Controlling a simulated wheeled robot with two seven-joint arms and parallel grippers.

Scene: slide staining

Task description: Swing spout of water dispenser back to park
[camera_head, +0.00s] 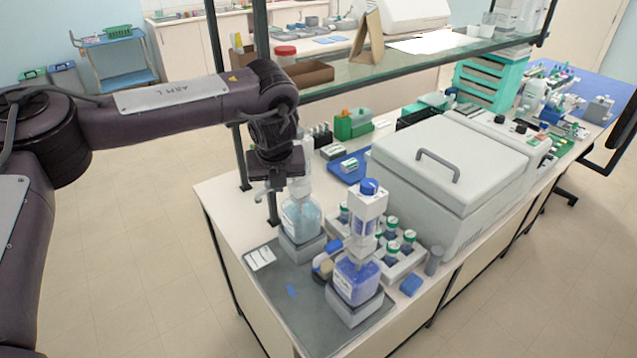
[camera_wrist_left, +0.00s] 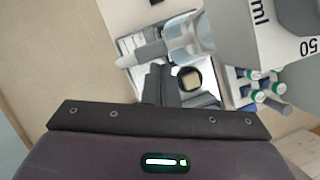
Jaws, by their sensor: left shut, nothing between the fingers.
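The water dispenser is a clear bottle of pale blue liquid (camera_head: 302,218) on a grey base (camera_head: 301,248) at the mat's back edge; my left arm hides most of its top. In the left wrist view its white body marked "50 ml" (camera_wrist_left: 262,38) is close. Its pale grey spout (camera_wrist_left: 148,54) points left there. My left gripper (camera_head: 273,218) hangs just left of the bottle in the head view, fingers down. Its fingers (camera_wrist_left: 163,75) are together and empty, close beside the spout; I cannot tell whether they touch it. My right gripper is not in view.
A second dispenser with dark blue liquid (camera_head: 357,281) stands at the front, its blue-tipped spout pointing left. Beside it is a rack of green-capped bottles (camera_head: 398,266). A grey mat (camera_head: 285,301) has free room at front left. A large lidded grey machine (camera_head: 440,190) stands right.

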